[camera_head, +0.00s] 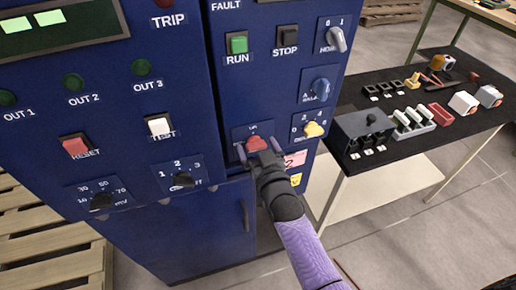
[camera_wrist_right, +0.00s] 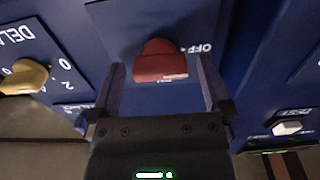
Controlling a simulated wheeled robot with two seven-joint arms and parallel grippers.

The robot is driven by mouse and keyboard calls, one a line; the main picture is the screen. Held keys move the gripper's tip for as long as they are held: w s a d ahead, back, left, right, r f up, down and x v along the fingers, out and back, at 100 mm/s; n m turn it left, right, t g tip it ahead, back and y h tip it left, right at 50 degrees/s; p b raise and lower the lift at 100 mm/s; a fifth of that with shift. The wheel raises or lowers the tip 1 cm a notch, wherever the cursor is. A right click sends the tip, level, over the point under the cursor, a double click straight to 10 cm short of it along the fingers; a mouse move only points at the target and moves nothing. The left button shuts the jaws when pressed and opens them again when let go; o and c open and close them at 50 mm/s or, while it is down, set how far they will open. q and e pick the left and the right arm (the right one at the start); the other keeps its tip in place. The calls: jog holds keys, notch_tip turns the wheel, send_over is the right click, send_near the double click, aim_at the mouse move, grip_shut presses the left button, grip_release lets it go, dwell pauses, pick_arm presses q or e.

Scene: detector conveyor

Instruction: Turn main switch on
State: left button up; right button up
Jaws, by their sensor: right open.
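The main switch is a red rotary knob (camera_head: 257,144) on a small dark plate, low on the right part of the blue cabinet. In the right wrist view the red knob (camera_wrist_right: 160,60) sits between my fingertips, with "OFF" lettering upside down beside it. My right gripper (camera_head: 259,152) is open at the knob, one finger on each side. In the right wrist view the fingers (camera_wrist_right: 161,82) show gaps to the knob on both sides. I cannot tell how deep they reach. My left gripper is not in view.
A yellow knob (camera_head: 313,129) is right of the red knob, with a blue knob (camera_head: 320,87) above. A black selector (camera_head: 181,180) and a white switch (camera_head: 159,127) are to the left. A black-topped table (camera_head: 440,144) with small parts stands at the right.

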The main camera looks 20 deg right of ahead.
jog(key=shift+c, duration=1.4)
jog(key=c, duration=0.9)
